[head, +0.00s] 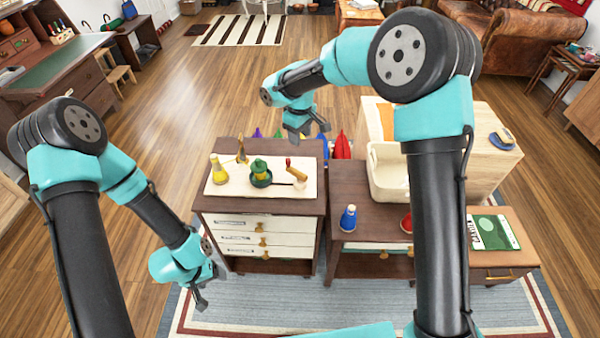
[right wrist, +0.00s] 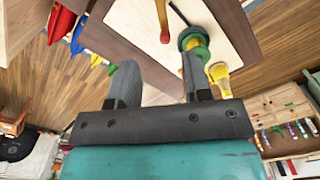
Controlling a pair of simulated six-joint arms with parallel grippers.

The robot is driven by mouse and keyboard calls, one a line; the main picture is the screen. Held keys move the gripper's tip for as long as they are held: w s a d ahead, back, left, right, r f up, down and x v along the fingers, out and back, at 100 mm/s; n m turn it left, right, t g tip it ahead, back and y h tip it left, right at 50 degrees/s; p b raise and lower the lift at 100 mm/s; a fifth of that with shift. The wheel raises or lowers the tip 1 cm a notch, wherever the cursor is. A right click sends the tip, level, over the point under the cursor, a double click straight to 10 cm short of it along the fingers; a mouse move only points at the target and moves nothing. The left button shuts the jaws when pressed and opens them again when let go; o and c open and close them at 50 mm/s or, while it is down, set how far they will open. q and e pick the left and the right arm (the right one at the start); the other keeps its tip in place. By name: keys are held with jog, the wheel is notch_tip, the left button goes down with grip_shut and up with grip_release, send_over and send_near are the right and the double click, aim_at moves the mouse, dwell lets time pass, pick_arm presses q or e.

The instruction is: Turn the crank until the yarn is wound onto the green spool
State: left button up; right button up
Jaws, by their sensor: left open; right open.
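The green spool (head: 260,178) stands on a cream board on the left drawer cabinet, with some yellow at its middle. It also shows in the right wrist view (right wrist: 193,42). The crank (head: 297,173), with a red-tipped handle, is just right of the spool; its handle shows at the top of the right wrist view (right wrist: 163,22). A yellow cone (head: 219,174), apparently the yarn, stands left of the spool. My right gripper (head: 304,134) is open and empty, above and beyond the crank. My left gripper (head: 203,296) is open and empty, low, in front of the cabinet's left side.
A small brass-coloured piece (head: 241,152) stands behind the spool on the board (head: 230,189).

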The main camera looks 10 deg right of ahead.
aim_at(300, 173)
jog(key=shift+f, duration=0.15)
notch_tip(300, 173, down, 17)
jog(key=shift+f, duration=0.15)
dwell(0.6)
grip_shut()
dwell(0.4)
